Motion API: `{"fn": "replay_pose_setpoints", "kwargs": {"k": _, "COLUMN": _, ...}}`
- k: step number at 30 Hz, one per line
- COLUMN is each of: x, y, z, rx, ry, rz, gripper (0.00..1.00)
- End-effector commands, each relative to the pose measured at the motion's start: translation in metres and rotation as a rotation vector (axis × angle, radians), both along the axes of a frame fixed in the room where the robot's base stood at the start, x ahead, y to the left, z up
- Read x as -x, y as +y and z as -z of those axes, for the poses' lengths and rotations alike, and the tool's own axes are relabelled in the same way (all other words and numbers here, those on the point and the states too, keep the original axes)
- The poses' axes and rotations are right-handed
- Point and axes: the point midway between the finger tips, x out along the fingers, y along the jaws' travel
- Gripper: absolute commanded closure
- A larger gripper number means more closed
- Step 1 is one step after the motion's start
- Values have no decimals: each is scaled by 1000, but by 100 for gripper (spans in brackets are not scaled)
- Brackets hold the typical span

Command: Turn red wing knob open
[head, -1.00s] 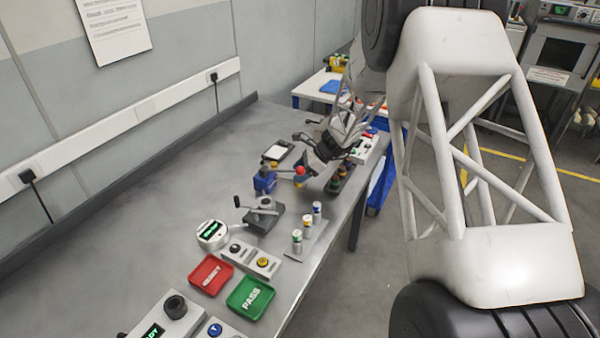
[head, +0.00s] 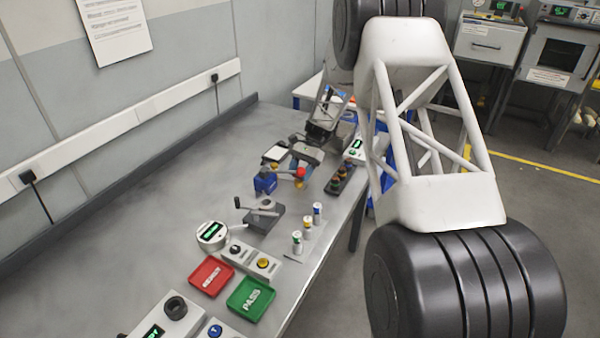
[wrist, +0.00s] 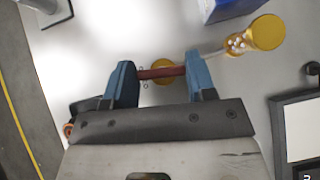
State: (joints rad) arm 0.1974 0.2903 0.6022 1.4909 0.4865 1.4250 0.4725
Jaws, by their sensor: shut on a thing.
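The red wing knob shows in the wrist view as a narrow red bar (wrist: 161,72) lying between the two blue fingers of my gripper (wrist: 162,80). The fingers are shut on it from both sides. A yellow disc on a pale stem (wrist: 266,32) stands to the right. In the head view a small red part (head: 300,172) shows under my gripper (head: 303,163), beside a blue block (head: 265,184). The fingertips are too small to make out there.
A dark strip with several buttons (head: 341,178) lies just right of my gripper, near the bench edge. A lever fixture (head: 264,216), small cylinders (head: 307,226), a red tray (head: 211,275) and a green tray (head: 250,299) stand nearer. The bench's left side is bare.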

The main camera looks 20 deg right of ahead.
Motion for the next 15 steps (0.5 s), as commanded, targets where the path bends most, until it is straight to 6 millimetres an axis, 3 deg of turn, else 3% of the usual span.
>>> {"fn": "replay_pose_setpoints", "kwargs": {"k": 15, "x": 0, "y": 1, "z": 0, "rx": 0, "ry": 0, "rz": -143, "gripper": 73}}
